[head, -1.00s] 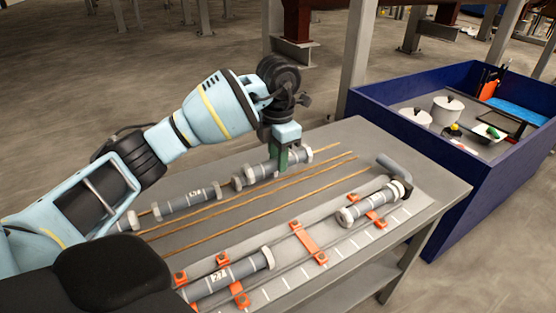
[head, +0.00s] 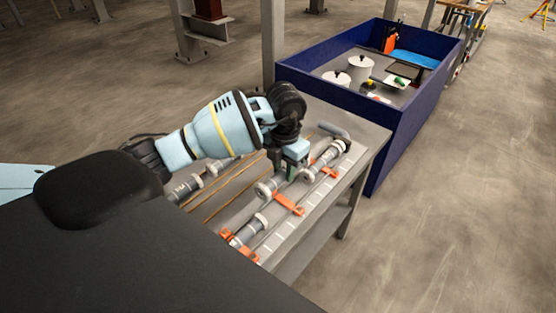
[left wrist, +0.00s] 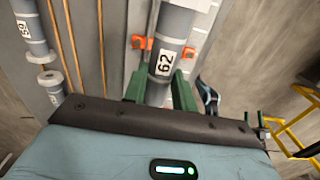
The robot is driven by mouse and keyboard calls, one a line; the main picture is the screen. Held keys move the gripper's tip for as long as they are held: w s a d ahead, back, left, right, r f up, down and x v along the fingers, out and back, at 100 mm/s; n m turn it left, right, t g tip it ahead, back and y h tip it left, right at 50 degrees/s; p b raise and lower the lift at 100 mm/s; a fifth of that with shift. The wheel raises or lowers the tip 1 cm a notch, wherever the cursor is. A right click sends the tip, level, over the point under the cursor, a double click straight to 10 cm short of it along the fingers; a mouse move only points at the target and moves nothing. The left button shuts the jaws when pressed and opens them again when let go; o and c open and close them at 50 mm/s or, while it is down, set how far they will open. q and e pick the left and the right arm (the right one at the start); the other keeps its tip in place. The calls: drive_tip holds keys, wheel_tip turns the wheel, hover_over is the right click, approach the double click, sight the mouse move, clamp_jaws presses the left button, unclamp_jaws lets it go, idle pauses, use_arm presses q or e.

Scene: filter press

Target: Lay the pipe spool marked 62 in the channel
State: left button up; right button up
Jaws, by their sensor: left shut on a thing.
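A grey pipe spool marked 62 (left wrist: 165,60) with pale end flanges is between the green fingers of my left gripper (left wrist: 160,90). In the head view my left gripper (head: 291,172) is shut on it, and the spool's near flange (head: 264,190) shows left of the fingers. The spool lines up along the channel (head: 277,238) with orange clamps. It lies over the gap between a near spool (head: 249,231) and a far spool (head: 327,156) there. I cannot tell whether it touches the channel floor. My wrist hides part of it. My right gripper is out of view.
Other spools (head: 187,187) lie on the table's left side beside thin wooden strips (head: 232,192); one shows a label in the left wrist view (left wrist: 27,30). A blue-walled bin (head: 352,104) with pots and tools stands beyond the table. Open floor lies to the right.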

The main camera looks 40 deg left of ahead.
use_arm(q)
drive_tip(key=shift+s+d+r, duration=0.15)
drive_tip(key=shift+d+r, duration=0.15)
drive_tip(key=shift+d+f, duration=0.15)
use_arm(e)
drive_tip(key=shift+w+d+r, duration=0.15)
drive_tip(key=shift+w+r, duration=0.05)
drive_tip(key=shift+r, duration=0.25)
use_arm(q)
drive_tip(key=shift+f, duration=0.2)
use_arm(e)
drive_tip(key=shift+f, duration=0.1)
use_arm(q)
drive_tip(key=shift+f+b, duration=1.15)
drive_tip(key=shift+f, duration=1.45)
drive_tip(key=shift+f+b, duration=0.5)
drive_tip(key=shift+f, duration=1.05)
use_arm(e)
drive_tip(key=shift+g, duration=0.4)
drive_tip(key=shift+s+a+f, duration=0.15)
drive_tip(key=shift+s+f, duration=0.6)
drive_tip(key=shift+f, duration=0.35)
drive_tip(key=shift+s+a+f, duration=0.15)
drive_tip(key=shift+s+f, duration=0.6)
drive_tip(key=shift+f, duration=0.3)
use_arm(q)
drive_tip(key=o, duration=1.1)
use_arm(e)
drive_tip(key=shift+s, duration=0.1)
